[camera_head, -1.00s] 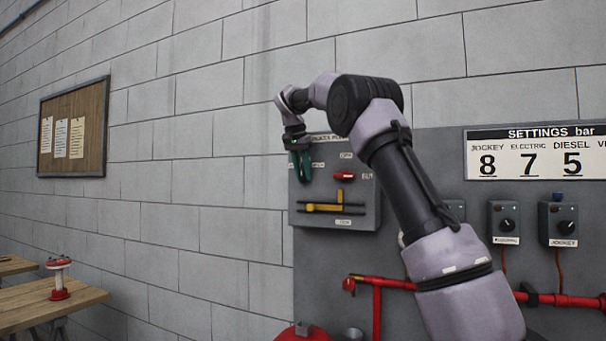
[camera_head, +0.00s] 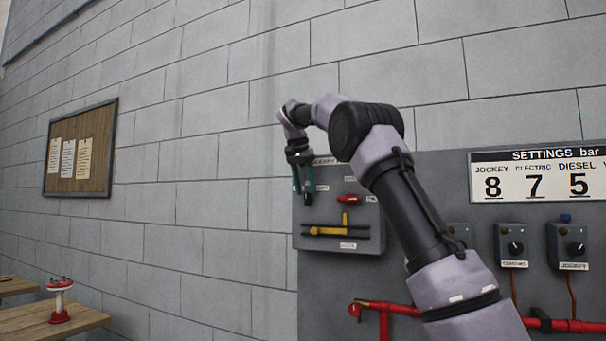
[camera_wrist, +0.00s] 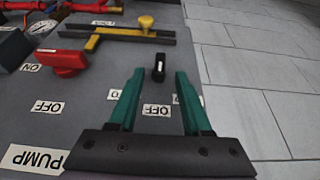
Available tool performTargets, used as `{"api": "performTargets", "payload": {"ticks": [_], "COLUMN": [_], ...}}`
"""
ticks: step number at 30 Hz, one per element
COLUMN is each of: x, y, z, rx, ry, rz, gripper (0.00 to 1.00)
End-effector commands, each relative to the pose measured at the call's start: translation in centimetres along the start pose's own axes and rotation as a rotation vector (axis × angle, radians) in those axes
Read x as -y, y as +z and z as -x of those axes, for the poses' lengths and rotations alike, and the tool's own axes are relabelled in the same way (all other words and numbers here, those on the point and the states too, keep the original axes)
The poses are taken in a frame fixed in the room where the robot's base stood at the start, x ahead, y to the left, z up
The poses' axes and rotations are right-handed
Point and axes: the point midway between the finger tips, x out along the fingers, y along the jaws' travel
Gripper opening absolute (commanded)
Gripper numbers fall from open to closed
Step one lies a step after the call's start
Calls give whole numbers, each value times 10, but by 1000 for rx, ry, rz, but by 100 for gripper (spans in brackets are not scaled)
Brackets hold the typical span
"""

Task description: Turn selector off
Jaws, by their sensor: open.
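The black selector knob (camera_wrist: 158,68) is on the grey panel (camera_wrist: 70,105) in the wrist view, which shows the panel upside down. It has a pale mark, and an OFF label (camera_wrist: 157,110) sits near it. My gripper (camera_head: 304,188) is open, with its two green fingers pointing at the panel. In the wrist view the fingertips appear on either side of the knob with gaps; I cannot tell how far they are from it in depth. In the head view the knob is small and partly hidden by the fingers.
A red handle (camera_wrist: 68,62) and a yellow lever (camera_wrist: 97,40) are close by on the same panel. Red pipes (camera_head: 384,310), dial boxes (camera_head: 511,246) and a settings sign (camera_head: 540,175) are to the right. Block wall and a noticeboard (camera_head: 80,150) are left.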

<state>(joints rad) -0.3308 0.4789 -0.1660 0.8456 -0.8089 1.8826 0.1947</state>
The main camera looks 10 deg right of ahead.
Motion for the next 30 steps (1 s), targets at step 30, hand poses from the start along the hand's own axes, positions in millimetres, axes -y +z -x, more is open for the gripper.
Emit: {"api": "performTargets", "payload": {"ticks": [30], "x": [0], "y": [0], "z": [75], "rx": [0], "ry": [1], "rz": [-1], "gripper": [49]}}
